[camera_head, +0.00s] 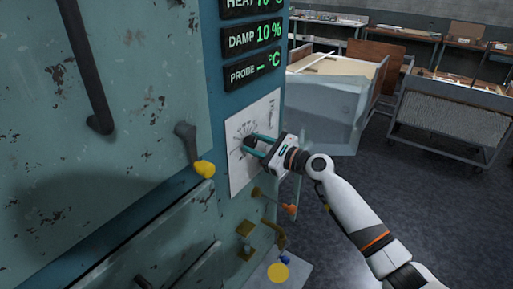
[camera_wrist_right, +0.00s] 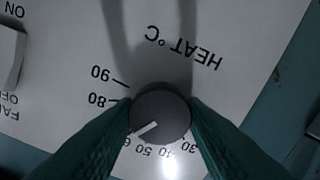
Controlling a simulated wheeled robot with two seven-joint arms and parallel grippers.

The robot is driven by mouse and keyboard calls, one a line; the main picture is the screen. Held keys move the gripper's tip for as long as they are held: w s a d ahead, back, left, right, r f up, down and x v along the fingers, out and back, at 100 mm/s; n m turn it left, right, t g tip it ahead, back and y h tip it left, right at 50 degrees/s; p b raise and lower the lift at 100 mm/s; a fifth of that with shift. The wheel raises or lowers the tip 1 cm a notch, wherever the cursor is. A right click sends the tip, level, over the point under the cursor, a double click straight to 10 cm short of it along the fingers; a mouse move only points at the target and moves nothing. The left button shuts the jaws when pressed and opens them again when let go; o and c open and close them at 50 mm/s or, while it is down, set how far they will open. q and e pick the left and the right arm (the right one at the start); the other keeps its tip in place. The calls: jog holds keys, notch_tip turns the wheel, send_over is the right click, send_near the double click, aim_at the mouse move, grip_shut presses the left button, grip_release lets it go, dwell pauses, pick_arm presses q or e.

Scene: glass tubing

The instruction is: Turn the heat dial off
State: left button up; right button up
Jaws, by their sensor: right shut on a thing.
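The heat dial (camera_wrist_right: 160,112) is a round dark grey knob on a white panel, seen close in the right wrist view. Its white pointer line points to the lower left, toward the part of the scale between 80 and 50. My right gripper (camera_wrist_right: 160,118) has its teal fingers on both sides of the dial, shut on it. In the head view my right gripper (camera_head: 258,147) reaches the panel (camera_head: 240,178) from the right, and the dial is a small dark shape at its fingertips. My left gripper is not in view.
A fan switch (camera_wrist_right: 10,52) is at the left edge of the wrist view. Displays (camera_head: 252,38) for heat, damp and probe are above the panel. A yellow-tipped handle (camera_head: 203,169) is left of it, and brass fittings (camera_head: 246,229) are below. Carts and benches stand behind.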

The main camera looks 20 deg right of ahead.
jog(key=n+b, duration=0.4)
jog(key=n, duration=0.2)
jog(key=shift+f+b, duration=0.2)
jog(key=shift+b, duration=0.1)
jog(key=n+b, duration=0.5)
jog(key=n, duration=0.1)
jog(key=shift+n, duration=0.4)
jog(key=n+b, duration=0.3)
jog(key=shift+f+n, duration=0.1)
jog(key=shift+n, duration=0.2)
jog(key=n+b, duration=0.3)
jog(key=shift+n, duration=0.3)
jog(key=n+b, duration=0.2)
jog(key=n, duration=0.1)
jog(key=shift+n+b, duration=0.7)
jog(key=shift+n, duration=0.5)
jog(key=o, duration=1)
jog(key=shift+r, duration=0.25)
